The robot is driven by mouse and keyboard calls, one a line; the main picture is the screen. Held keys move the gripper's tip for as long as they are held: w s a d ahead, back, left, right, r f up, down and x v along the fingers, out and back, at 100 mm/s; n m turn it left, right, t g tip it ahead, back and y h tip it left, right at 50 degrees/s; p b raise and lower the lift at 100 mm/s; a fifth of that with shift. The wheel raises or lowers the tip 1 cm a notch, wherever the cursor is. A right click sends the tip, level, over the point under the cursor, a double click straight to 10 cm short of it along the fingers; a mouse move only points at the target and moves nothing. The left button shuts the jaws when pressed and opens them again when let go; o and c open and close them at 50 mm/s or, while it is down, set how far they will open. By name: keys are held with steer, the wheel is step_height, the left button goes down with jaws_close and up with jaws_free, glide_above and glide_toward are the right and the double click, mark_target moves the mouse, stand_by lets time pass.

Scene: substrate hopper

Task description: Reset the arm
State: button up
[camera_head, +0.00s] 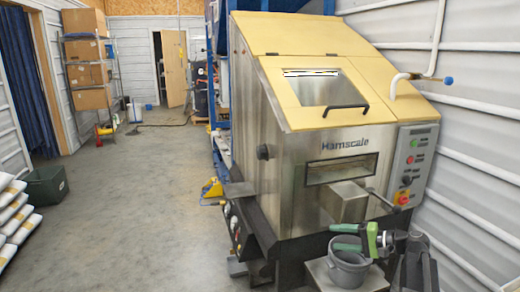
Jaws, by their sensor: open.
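My gripper (337,237) shows at the lower right in the head view, with green fingers and a green body. Its two fingers point left and are apart, with nothing seen between them. Part of my dark arm (418,268) stands to its right. The arm is folded low, in front of the hopper machine (310,170). A grey bucket (346,274) is just below the gripper in the picture. I cannot tell whether the fingers touch its rim.
The steel machine has a yellow lid (385,98) and a control panel (413,160) with buttons. White sacks (14,215) and a dark green bin (46,187) stand at left. A shelf with boxes (88,75) is at the back. The floor (140,210) between is clear.

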steer(key=s+a+f+n+g+h, duration=0.1)
steer(key=s+a+f+n+g, duration=0.2)
steer(key=a, duration=0.6)
steer(key=s+a+f+n+g+h, duration=0.15)
steer(key=a+f, duration=0.35)
steer(key=a, duration=0.5)
steer(key=s+a+f+n+g+h, duration=0.2)
steer(key=s+a+f+g+h, duration=0.2)
steer(key=s+f+h, duration=0.3)
steer(key=s+d+h+p, duration=0.2)
steer(key=s+d+h, duration=0.15)
steer(key=d, duration=0.45)
step_height(320, 180, up, 22)
steer(key=y+p, duration=0.1)
steer(key=p, duration=2)
steer(key=shift+p, duration=0.4)
steer(key=shift+f, duration=0.1)
